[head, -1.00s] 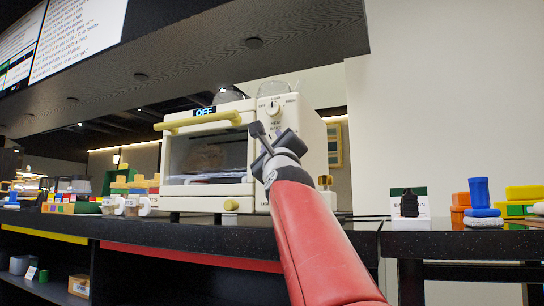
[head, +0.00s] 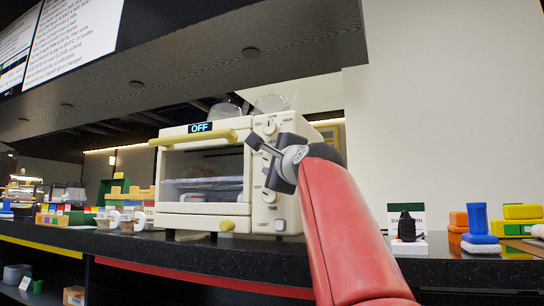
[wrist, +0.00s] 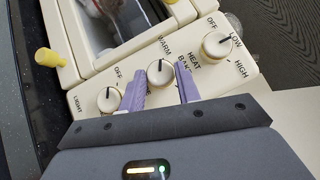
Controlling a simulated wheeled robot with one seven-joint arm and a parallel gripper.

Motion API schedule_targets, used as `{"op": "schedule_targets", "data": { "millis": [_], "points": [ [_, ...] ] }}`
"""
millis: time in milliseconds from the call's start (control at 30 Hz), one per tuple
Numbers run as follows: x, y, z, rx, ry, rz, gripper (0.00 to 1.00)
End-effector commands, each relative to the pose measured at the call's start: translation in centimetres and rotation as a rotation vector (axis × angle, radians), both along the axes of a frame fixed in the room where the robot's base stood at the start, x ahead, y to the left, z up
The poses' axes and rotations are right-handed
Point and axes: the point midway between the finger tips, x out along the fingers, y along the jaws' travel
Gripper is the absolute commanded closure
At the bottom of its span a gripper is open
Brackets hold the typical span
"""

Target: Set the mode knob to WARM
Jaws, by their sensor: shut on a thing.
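The cream oven (head: 255,205) stands on the dark counter, with its knob panel on the right side. Its display (head: 199,127) reads OFF. In the wrist view the mode knob (wrist: 160,74) is the middle one, with WARM, HEAT and BAKE lettered around it. Its dark pointer mark points up in that picture, towards the word WARM. My gripper (wrist: 159,82) has its two purple fingers on either side of this knob and is shut on it. In the head view my gripper (head: 268,148) covers the middle of the panel and hides the mode knob.
The LOW/HIGH knob (wrist: 217,45) lies on one side of the mode knob and a smaller knob (wrist: 109,99) on the other, both close to my fingers. The yellow door handle (head: 190,138) runs left of the panel. Coloured blocks (head: 479,222) stand on the counter at right.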

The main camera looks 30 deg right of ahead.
Motion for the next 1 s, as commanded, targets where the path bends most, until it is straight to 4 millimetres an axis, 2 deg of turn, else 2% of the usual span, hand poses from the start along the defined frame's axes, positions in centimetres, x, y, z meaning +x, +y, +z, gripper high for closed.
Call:
{"op": "schedule_targets", "data": {
  "millis": [400,433,567,867,1000],
  "points": [
    [0.0,0.0,0.0,-0.005,0.006,-0.001,0.9],
    [0.0,0.0,0.0,-0.005,0.006,-0.001,0.65],
    [0.0,0.0,0.0,-0.004,0.006,-0.001,0.48],
    [-0.2,0.0,-0.1,-0.004,0.005,0.0,0.46],
    [-1.6,0.2,-0.4,-0.004,0.003,-0.002,0.46]
  ]
}}
